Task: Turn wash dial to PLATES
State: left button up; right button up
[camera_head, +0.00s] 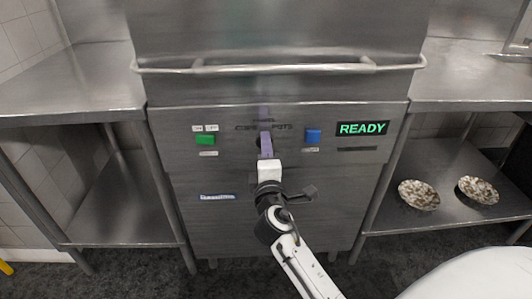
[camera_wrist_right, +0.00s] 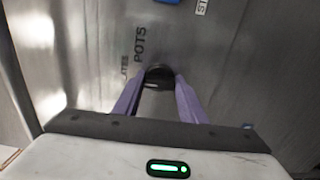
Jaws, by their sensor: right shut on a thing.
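The wash dial (camera_wrist_right: 159,72) is a dark round knob on the steel front panel of the dishwasher (camera_head: 230,165). My right gripper (camera_head: 265,138) reaches it from below, its purple fingers on either side. The right wrist view shows the same gripper (camera_wrist_right: 158,79) shut on the dial. The POTS label (camera_wrist_right: 140,44) and a partly readable label ending in "ATES" (camera_wrist_right: 125,67) are beside the knob. I cannot tell which label the dial points to. In the head view, the dial is mostly hidden behind the fingers. My left gripper is not in view.
A green button (camera_head: 205,140) is left of the dial and a blue button (camera_head: 313,136) is right. A green READY display (camera_head: 362,128) is lit. A long handle bar (camera_head: 270,69) crosses above the panel. Two speckled bowls (camera_head: 418,195) (camera_head: 478,190) sit on the right lower shelf.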

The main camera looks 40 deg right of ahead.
jog(key=shift+f, duration=0.1)
dwell(0.4)
jog(key=o, duration=0.8)
jog(key=shift+o, duration=1.3)
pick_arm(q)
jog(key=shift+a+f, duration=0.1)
